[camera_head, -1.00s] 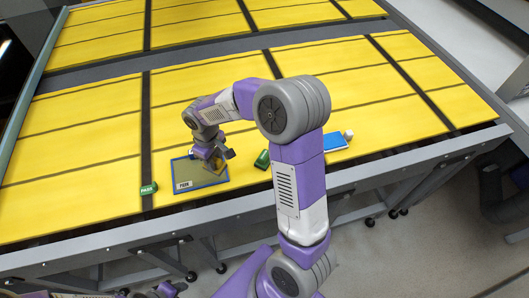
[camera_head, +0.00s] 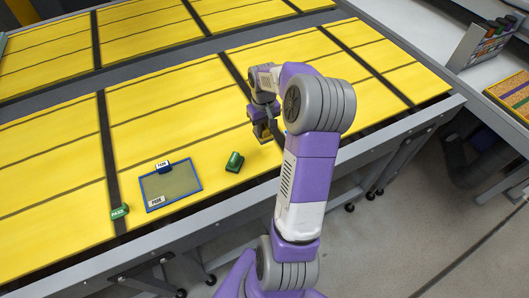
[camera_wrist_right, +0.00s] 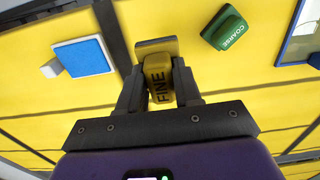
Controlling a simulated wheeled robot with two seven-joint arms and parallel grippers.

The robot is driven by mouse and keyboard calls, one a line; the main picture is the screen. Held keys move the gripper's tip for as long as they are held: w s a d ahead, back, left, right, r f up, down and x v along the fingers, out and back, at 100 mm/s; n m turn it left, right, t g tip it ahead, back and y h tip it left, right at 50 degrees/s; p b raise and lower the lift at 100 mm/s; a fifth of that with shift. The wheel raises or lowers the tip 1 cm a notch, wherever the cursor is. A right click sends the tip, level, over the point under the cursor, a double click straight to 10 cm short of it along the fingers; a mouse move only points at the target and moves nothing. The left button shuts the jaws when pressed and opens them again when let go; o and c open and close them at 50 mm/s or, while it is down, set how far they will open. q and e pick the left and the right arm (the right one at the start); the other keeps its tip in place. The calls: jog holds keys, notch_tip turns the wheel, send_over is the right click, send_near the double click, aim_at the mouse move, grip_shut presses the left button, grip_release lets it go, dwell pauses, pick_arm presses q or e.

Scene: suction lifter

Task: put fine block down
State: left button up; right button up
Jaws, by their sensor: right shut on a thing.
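The fine block (camera_wrist_right: 158,85) is yellow with the word FINE on it. It sits between the fingers of my right gripper (camera_wrist_right: 160,92) in the wrist view, which is shut on it. In the head view my right gripper (camera_head: 264,133) hangs over the yellow table, to the right of the green coarse block (camera_head: 234,162). The coarse block (camera_wrist_right: 225,28) shows apart from the gripper in the wrist view. I cannot tell the exact height of the fine block above the table. My left gripper is out of view.
A blue-rimmed mat (camera_head: 187,192) lies near the table's front edge, with a small blue-and-white block (camera_head: 163,166) at its back edge. A green PASS block (camera_head: 119,212) is left of it.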

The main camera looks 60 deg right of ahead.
jog(key=f, duration=1)
jog(key=shift+s+d, duration=0.1)
jog(key=shift+d, duration=0.1)
jog(key=shift+a+f+b, duration=0.1)
jog(key=shift+b, duration=0.2)
jog(key=o, duration=1)
notch_tip(320, 180, up, 12)
jog(key=shift+r+p, duration=0.2)
jog(key=shift+p, duration=0.25)
